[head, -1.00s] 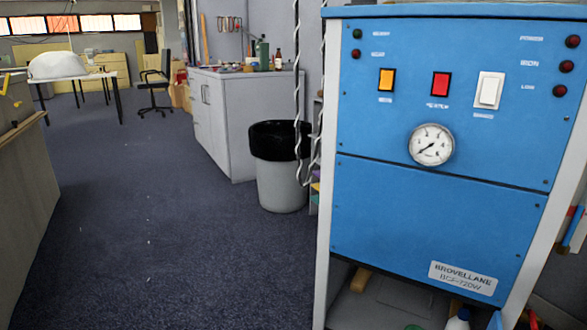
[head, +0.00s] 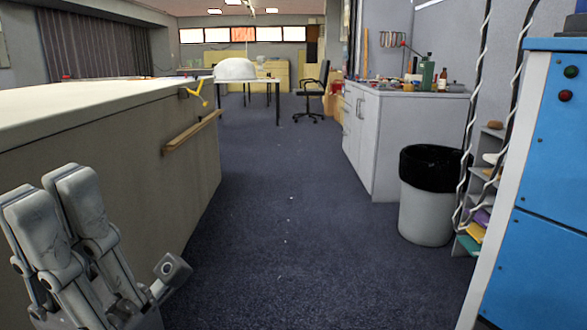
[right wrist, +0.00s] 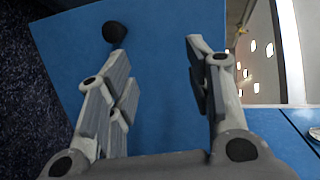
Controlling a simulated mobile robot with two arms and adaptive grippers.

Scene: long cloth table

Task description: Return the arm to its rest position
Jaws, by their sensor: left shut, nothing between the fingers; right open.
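My left gripper (head: 52,190) shows at the lower left of the head view, in front of the side of the long table. Its grey fingers point up and are close together, shut with nothing held. My right gripper (right wrist: 157,62) shows only in the right wrist view. Its two fingers are spread wide apart with nothing between them. Beyond them is a flat blue surface (right wrist: 155,110) with a round black knob (right wrist: 115,33) near the top. I cannot tell how far the fingers are from that surface.
The table (head: 130,150) fills the left. A blue machine panel (head: 548,160) stands at the right edge. A grey bin (head: 427,215) with a black liner stands beside a grey cabinet (head: 385,140). The carpet (head: 290,230) between is clear.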

